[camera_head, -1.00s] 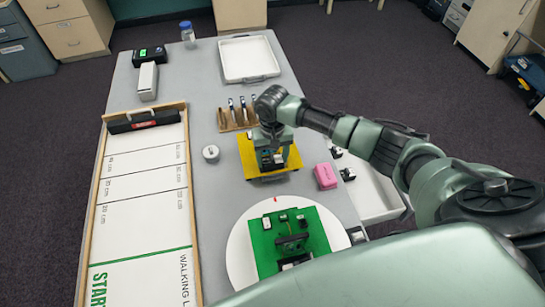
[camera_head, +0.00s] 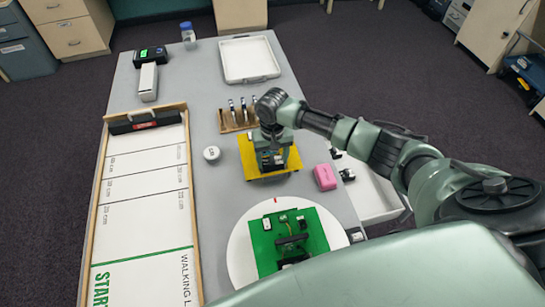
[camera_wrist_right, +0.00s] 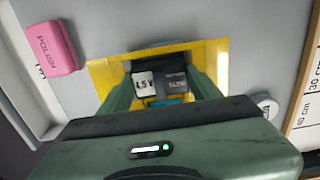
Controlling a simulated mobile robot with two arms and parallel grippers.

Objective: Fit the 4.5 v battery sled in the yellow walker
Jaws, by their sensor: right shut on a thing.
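The yellow walker (camera_head: 291,163) stands mid-table, a flat yellow plate with dark parts on it. Its plate also shows in the wrist view (camera_wrist_right: 103,78). My right gripper (camera_head: 270,158) points down over the walker's middle. In the wrist view its green fingers sit on both sides of the battery sled (camera_wrist_right: 147,84), a block with a white, partly legible voltage label and a dark half beside it. The gripper is shut on this sled. Whether the sled is seated or just above the walker's slot is hidden by the fingers. My left gripper is not in view.
A pink box (camera_head: 325,177) lies right of the walker and a small white disc (camera_head: 211,153) left. A wooden rack (camera_head: 228,126) is behind. A green walker (camera_head: 316,235) stands on a round white turntable (camera_head: 240,260) in front. A measuring track (camera_head: 120,215) fills the left side.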

